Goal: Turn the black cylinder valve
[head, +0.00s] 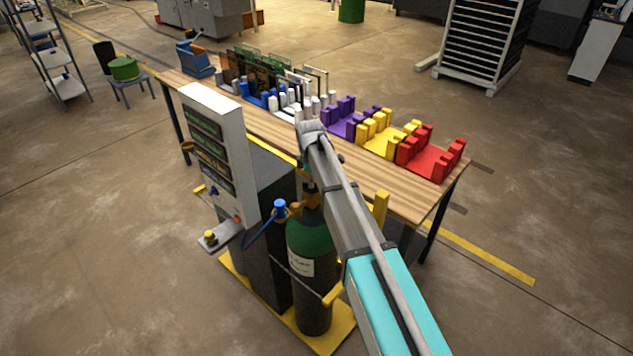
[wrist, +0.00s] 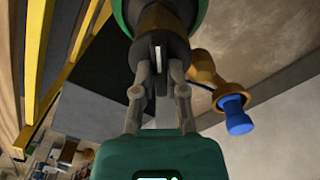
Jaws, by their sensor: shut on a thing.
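The gas cylinder (head: 308,270) is black with a green shoulder and a white label. It stands upright in the head view, partly behind my arm. Its black valve (wrist: 160,48) shows in the wrist view, below the green shoulder (wrist: 195,10). My gripper (wrist: 160,72) has one finger on each side of the valve and is shut on it. A brass fitting with a blue end (wrist: 237,116) sticks out to the right of the valve. My arm hides most of the valve area in the head view.
A grey control cabinet (head: 215,150) stands left of the cylinder on a yellow base (head: 335,330). A blue hose (head: 255,233) runs beside it. Behind is a wooden table (head: 405,203) with purple, yellow and red holders.

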